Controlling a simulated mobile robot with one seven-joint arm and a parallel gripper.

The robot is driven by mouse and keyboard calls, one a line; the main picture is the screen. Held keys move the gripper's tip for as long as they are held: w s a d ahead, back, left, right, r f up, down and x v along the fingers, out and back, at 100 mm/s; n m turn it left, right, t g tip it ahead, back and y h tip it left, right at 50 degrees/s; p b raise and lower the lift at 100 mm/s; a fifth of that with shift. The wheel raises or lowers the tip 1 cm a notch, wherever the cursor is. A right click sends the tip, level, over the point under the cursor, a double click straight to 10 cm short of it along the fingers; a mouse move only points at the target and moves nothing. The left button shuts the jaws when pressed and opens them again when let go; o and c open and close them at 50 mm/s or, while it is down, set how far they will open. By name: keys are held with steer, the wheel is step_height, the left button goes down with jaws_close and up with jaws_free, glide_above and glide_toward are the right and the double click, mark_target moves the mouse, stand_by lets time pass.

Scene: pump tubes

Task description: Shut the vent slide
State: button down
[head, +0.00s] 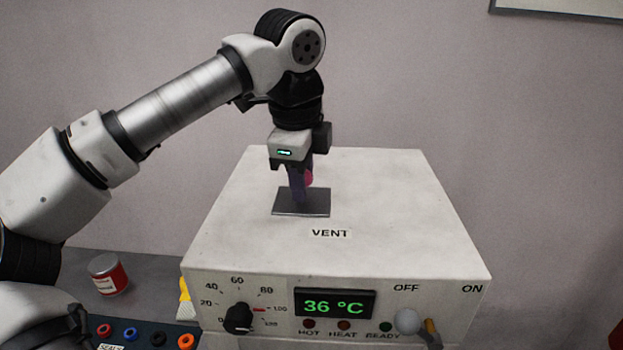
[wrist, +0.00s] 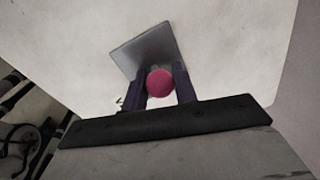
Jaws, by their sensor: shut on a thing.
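The vent slide is a flat grey metal plate (head: 287,209) on top of the white box, just behind the VENT label (head: 330,233). It also shows in the wrist view (wrist: 147,50). A round pink knob (head: 309,178) stands at the plate. In the wrist view the pink knob (wrist: 160,83) sits between my two dark purple fingers. My gripper (head: 300,196) points straight down and is shut on the knob. Any vent opening under the plate is hidden.
The white box (head: 400,200) has a dial (head: 238,318), a display (head: 335,304) reading 36 °C and a lever knob (head: 408,321) on its front. A red tin (head: 107,276) stands at left. The box top around the plate is clear.

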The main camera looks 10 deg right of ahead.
mark_target(295, 209)
steer(key=c, duration=1.1)
jaws_free()
steer(key=shift+a, duration=0.3)
steer(key=shift+c, duration=0.2)
steer(key=shift+d, duration=0.1)
step_height(295, 209, up, 14)
steer(key=s+a, duration=0.1)
steer(key=s, duration=0.1)
steer(key=shift+s+a+f, duration=0.15)
steer(key=shift+f, duration=0.05)
